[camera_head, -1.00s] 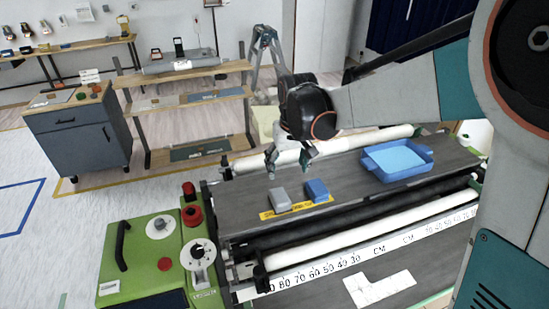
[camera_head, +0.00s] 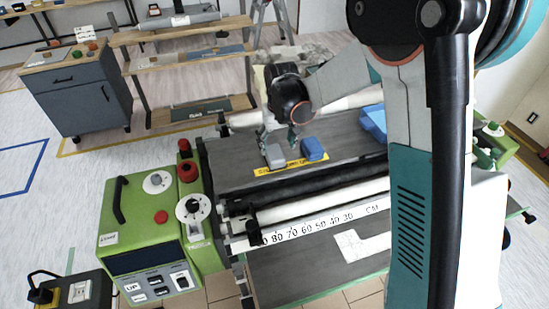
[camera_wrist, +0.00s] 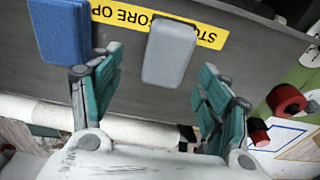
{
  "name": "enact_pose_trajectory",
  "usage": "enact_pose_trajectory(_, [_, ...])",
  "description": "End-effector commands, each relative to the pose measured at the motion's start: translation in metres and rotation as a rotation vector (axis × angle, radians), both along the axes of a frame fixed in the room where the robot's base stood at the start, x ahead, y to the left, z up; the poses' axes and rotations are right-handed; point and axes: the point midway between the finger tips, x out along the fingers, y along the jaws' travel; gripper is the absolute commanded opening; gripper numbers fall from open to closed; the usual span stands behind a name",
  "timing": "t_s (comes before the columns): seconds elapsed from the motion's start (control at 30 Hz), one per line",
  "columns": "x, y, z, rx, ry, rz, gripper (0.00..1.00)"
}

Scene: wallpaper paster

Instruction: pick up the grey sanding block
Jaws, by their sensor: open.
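The grey sanding block (camera_head: 275,155) lies on the dark table of the pasting machine, on a yellow label strip, left of a blue block (camera_head: 313,149). In the wrist view the grey block (camera_wrist: 170,53) lies ahead of and between the two teal finger pads of my gripper (camera_wrist: 158,95). The fingers are spread wide with nothing between the pads. The blue block (camera_wrist: 60,32) is beyond the left finger in that view. In the head view my gripper (camera_head: 280,135) is just behind and above the grey block, partly hiding its far end.
A blue tray (camera_head: 374,122) stands further right on the table, partly hidden by my arm. White rollers (camera_head: 330,203) run along the table. A green control box (camera_head: 150,235) with red knobs is at the left front. A shelf unit (camera_head: 185,80) stands behind.

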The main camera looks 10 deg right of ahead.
Motion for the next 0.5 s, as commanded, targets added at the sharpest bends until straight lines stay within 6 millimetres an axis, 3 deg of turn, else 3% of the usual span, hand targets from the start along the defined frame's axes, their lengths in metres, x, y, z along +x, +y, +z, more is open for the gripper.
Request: enact_pose_trajectory(0.5, [0.001,0.008,-0.052,0.0,0.0,0.0,0.7])
